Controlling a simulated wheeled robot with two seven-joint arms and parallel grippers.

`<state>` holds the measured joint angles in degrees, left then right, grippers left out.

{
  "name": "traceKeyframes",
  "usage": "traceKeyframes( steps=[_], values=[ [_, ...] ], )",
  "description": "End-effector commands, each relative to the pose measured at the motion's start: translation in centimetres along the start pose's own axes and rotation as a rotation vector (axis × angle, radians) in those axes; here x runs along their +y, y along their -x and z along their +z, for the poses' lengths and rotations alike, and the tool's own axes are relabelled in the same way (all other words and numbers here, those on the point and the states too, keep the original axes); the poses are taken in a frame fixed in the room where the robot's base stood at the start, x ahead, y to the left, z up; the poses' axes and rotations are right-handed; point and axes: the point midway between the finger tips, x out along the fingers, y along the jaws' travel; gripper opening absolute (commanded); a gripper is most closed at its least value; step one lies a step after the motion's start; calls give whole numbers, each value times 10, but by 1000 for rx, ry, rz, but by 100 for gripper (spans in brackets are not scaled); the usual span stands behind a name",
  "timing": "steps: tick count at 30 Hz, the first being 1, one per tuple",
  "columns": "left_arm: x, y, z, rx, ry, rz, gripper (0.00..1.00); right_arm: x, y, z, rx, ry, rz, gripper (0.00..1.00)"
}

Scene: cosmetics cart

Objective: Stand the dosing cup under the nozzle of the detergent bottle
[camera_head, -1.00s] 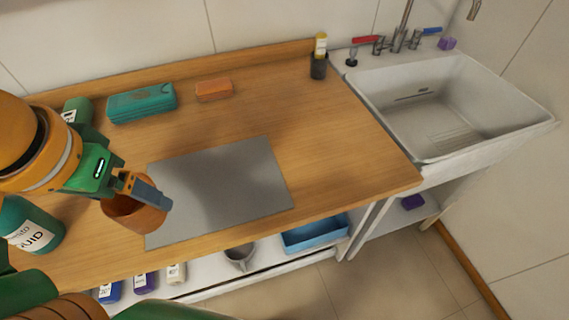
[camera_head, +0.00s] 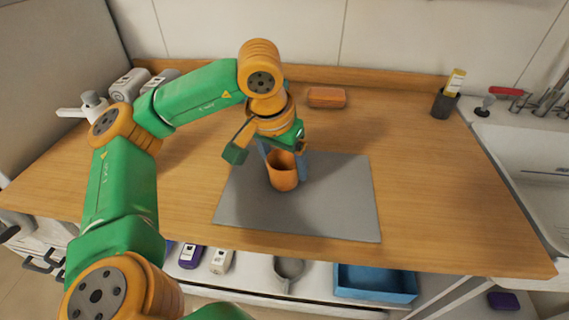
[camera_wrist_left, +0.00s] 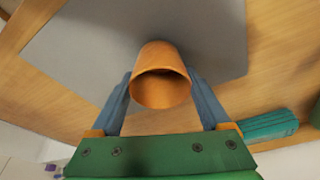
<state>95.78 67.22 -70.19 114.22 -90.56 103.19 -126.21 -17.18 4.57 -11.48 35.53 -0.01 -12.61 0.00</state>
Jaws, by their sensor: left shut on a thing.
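The orange dosing cup (camera_head: 283,176) is upright over the grey mat in the head view; I cannot tell whether its base touches the mat. My left gripper (camera_head: 283,160) is shut on it, with a blue finger on either side. In the left wrist view the cup (camera_wrist_left: 160,75) sits between the two fingertips (camera_wrist_left: 160,92), its open mouth towards the camera. A white pump nozzle (camera_head: 86,106) shows at the far left in the head view, well away from the cup. The bottle body below it is mostly hidden by my left arm. My right gripper is out of view.
The grey mat (camera_head: 340,205) lies on the wooden counter (camera_head: 430,210). White containers (camera_head: 130,84) stand at the back left. A teal pack (camera_wrist_left: 265,126) shows in the left wrist view. The counter's right side is clear.

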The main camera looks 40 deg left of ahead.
Motion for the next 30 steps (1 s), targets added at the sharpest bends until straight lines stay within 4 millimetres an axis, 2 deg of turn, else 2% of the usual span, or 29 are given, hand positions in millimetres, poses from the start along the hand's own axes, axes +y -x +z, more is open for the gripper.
traceKeyframes(
  steps=[11,12,14,20,23,26,30],
  values=[
    [0,-8,2,0,0,2,28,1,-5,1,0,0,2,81],
    [0,-8,3,0,0,1,83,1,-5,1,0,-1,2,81],
    [0,-6,2,0,0,1,99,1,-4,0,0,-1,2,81],
    [0,-6,2,1,0,1,100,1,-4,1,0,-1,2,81],
    [1,3,0,3,0,2,100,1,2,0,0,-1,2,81],
    [1,25,-1,6,2,3,100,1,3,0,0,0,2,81],
    [1,71,-1,6,-2,3,100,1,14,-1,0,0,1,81]
  ],
)
